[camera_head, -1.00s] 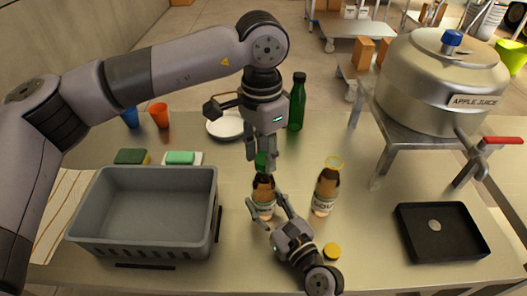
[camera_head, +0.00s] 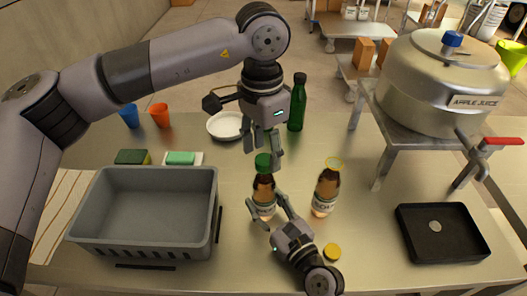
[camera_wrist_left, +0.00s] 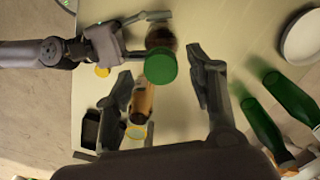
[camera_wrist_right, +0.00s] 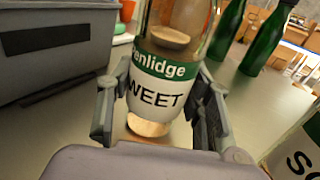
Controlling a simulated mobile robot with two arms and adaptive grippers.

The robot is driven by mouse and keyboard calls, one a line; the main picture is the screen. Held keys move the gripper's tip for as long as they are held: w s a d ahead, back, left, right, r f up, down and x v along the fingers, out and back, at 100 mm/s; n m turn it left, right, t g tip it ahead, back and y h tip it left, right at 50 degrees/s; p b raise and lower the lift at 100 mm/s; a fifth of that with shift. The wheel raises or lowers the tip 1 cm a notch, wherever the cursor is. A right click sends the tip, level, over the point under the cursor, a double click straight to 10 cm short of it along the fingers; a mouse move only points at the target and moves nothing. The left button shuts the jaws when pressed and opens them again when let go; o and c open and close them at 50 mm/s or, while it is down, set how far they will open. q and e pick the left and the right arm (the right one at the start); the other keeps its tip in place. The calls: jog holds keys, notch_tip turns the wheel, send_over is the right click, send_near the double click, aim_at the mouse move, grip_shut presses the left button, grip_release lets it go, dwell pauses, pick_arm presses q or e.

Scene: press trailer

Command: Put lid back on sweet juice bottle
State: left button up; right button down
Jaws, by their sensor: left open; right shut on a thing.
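The sweet juice bottle (camera_head: 263,190) stands upright on the table; its label reads "WEET" in the right wrist view (camera_wrist_right: 157,92). My right gripper (camera_head: 267,212) is shut around its lower body. The green lid (camera_head: 263,162) is on top of the bottle's neck; it also shows in the left wrist view (camera_wrist_left: 160,66). I cannot tell whether it is screwed down. My left gripper (camera_head: 263,154) is open just above the lid, its fingers spread to either side and apart from it.
A second bottle (camera_head: 325,192) stands close to the right, with a yellow ring outline at its top. A yellow lid (camera_head: 332,251) lies near it. A grey bin (camera_head: 150,235) is at left, a black tray (camera_head: 440,250) at right. A green bottle (camera_head: 297,105) stands behind.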

pick_arm(q)
notch_tip(320, 180, up, 3)
jog(key=shift+r, duration=0.15)
jog(key=shift+c, duration=0.5)
